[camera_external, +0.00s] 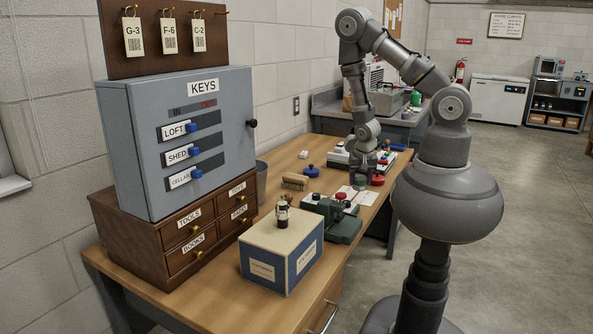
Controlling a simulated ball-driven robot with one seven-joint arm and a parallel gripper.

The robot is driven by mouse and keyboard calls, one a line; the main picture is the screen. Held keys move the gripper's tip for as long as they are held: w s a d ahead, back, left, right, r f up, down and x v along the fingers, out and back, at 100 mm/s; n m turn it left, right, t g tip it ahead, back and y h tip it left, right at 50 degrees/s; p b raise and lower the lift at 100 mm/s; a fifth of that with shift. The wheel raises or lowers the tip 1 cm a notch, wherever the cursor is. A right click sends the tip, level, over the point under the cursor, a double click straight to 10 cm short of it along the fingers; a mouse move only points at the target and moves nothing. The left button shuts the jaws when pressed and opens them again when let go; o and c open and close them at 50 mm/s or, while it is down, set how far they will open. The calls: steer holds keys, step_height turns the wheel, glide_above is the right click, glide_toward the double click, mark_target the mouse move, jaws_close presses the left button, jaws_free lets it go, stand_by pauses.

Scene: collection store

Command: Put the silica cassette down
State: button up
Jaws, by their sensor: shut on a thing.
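My gripper (359,185) points down over the wooden desk, just behind the green device with a red knob. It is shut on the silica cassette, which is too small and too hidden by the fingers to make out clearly. A white card or sheet (366,197) lies on the desk just below and beside the fingertips. I cannot tell whether the held thing touches the desk.
The green device (345,222) and a blue-and-cream box (283,252) with a small bottle (282,212) on it stand in front. A brush (295,181), a blue knobbed piece (311,171) and a red round piece (378,180) lie near. The key cabinet (190,140) rises at left.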

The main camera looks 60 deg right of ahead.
steer(key=w+b, duration=0.1)
steer(key=b, duration=0.1)
steer(key=f+b, duration=0.1)
steer(key=b, duration=0.1)
steer(key=shift+w+d+f, duration=0.2)
steer(key=shift+w, duration=0.2)
steer(key=shift+w+d+b, duration=0.1)
steer(key=shift+w+b, duration=0.25)
steer(key=shift+b, duration=0.8)
steer(key=w+d, duration=0.1)
steer(key=w, duration=0.3)
steer(key=w+d+b, duration=0.1)
steer(key=w, duration=0.3)
steer(key=w+d, duration=0.1)
steer(key=w, duration=0.3)
steer(key=shift+w+d+f+b, duration=0.15)
steer(key=shift+w+d+b, duration=0.15)
steer(key=shift+w, duration=0.1)
step_height(320, 180, down, 4)
steer(key=shift+r+b, duration=0.15)
steer(key=shift+b, duration=0.85)
steer(key=shift+s+r, duration=0.1)
steer(key=shift+r, duration=0.05)
steer(key=o, duration=1.1)
steer(key=shift+c, duration=0.2)
steer(key=p+v, duration=0.5)
steer(key=v, duration=0.7)
